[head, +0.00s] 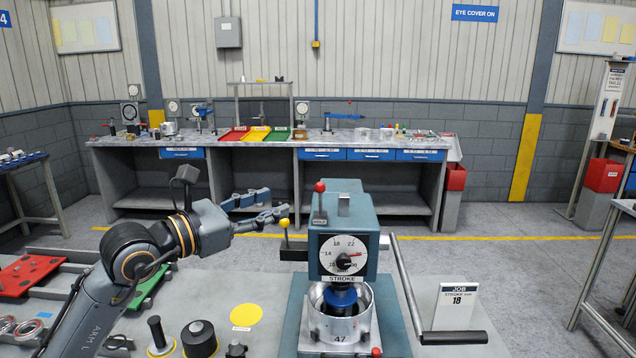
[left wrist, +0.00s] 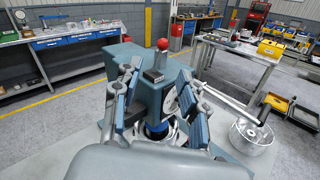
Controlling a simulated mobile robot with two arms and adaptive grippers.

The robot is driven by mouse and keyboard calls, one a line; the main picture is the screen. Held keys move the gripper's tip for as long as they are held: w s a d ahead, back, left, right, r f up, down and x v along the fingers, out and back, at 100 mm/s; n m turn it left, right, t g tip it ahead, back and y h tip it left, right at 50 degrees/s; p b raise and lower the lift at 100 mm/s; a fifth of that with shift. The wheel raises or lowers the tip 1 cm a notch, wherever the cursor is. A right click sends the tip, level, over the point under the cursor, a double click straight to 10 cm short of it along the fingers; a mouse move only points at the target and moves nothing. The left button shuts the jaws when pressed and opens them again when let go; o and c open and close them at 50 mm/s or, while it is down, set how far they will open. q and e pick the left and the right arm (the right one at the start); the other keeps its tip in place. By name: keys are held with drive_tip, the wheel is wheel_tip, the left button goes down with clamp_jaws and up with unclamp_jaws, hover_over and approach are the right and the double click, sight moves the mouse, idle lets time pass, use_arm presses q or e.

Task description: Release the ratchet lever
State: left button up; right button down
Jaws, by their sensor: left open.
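A blue-grey press (head: 345,208) stands on the near bench, with a white STROKE dial (head: 343,256) on its front. A short lever with a red knob (head: 320,187) stands upright on its top left, above a plate that reads HOLD. A second lever with a yellow knob (head: 284,224) sticks up at the press's left side. My left gripper (head: 277,203) is open and empty, left of the red-knobbed lever. In the left wrist view, the red knob (left wrist: 163,44) shows beyond and between the spread fingers (left wrist: 160,72), apart from them. My right gripper is out of view.
A metal cup (head: 340,318) marked 47 sits under the blue ram. A long handle (head: 452,338) runs down the press's right side. A JOB card (head: 457,306) reads stroke 18. Black weights (head: 199,338) stand at the bench's left front.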

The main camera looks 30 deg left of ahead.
sight(317, 186)
use_arm(q)
drive_tip(key=p+x, duration=0.3)
drive_tip(key=x, duration=0.3)
drive_tip(key=p+x, duration=0.3)
drive_tip(key=x, duration=0.3)
drive_tip(key=shift+s+d+r, duration=0.1)
drive_tip(key=shift+d+r, duration=0.1)
drive_tip(key=shift+r, duration=0.05)
drive_tip(key=shift+w+f+p, duration=0.15)
drive_tip(key=shift+w+p, duration=0.15)
drive_tip(key=shift+w, duration=0.2)
drive_tip(key=shift+d, duration=0.1)
clamp_jaws()
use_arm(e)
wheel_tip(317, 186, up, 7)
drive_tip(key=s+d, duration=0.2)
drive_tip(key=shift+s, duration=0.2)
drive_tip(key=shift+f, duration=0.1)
